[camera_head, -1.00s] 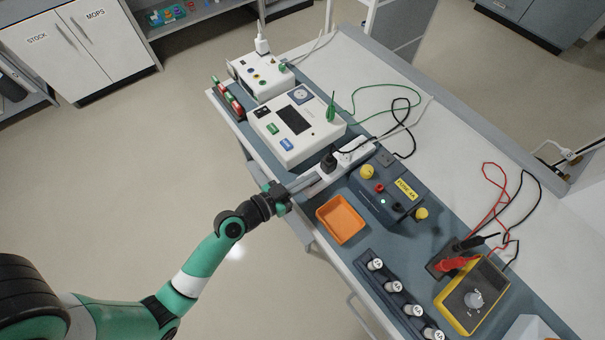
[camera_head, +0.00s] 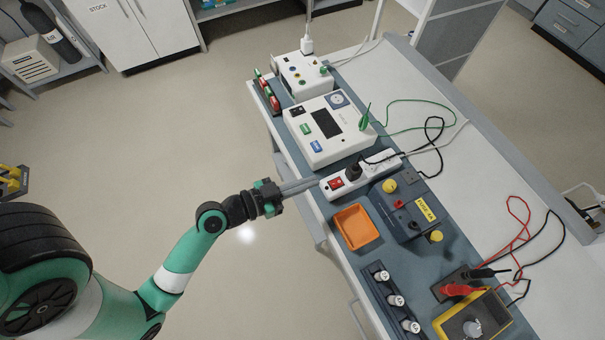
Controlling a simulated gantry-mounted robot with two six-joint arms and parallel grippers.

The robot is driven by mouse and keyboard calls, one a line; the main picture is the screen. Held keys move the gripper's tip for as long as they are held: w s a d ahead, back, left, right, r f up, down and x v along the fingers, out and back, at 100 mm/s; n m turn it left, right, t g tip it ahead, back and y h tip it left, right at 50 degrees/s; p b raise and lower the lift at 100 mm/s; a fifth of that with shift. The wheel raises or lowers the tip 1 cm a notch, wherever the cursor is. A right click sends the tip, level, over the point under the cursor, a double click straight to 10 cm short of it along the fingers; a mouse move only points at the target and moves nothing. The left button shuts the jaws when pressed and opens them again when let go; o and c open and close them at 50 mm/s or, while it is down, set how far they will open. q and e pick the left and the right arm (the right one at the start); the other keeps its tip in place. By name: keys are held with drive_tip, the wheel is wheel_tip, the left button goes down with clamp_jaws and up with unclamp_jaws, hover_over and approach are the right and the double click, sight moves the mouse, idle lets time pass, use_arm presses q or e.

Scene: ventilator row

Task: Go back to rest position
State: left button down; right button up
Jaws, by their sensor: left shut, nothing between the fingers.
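My left gripper (camera_head: 300,186) is shut and empty, with its grey fingers pointing right toward the bench edge. The fingertips end close to the left end of a white power strip (camera_head: 366,173), which has a red switch and a black plug in it. I cannot tell whether the tips touch the strip; part of its end now shows clear of them. My left arm reaches in from the lower left over the floor. My right gripper is not in view.
An orange tray (camera_head: 357,228) lies just right of the gripper. A white tester (camera_head: 329,128) and a smaller white box (camera_head: 303,73) stand farther back. A dark blue power unit (camera_head: 407,207) and yellow multimeter (camera_head: 474,318) stand at right. Open floor lies left of the bench (camera_head: 436,92).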

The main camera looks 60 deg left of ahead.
use_arm(q)
drive_tip(key=shift+s+r, duration=0.25)
drive_tip(key=shift+s, duration=0.4)
